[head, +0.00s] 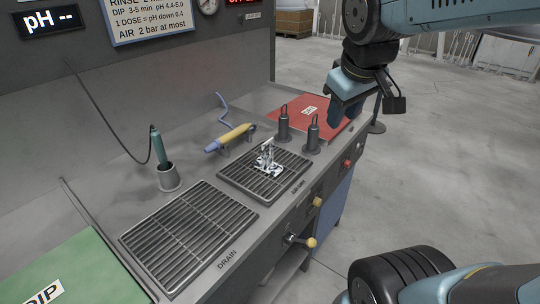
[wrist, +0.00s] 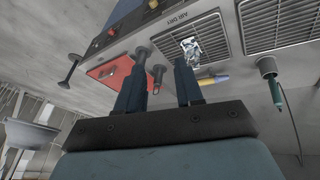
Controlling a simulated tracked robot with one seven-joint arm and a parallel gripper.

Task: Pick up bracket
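The bracket (head: 267,160) is a small shiny metal piece on the right-hand drain grate (head: 245,183) in the head view. It also shows in the wrist view (wrist: 190,48) on the grate marked AIR DRY, beyond my fingers. My gripper (head: 345,108) is above the right end of the bench, over the red mat's edge, up and to the right of the bracket and apart from it. In the wrist view my gripper's two dark blue fingers (wrist: 158,85) stand apart with nothing between them.
Two dark posts (head: 283,124) stand between the grate and the red mat (head: 318,108). A yellow and blue air tool (head: 230,138) lies behind the grate. A green probe (head: 158,148) stands in a grey cup (head: 168,177). The left grate (head: 188,236) is bare. Knobs line the bench front.

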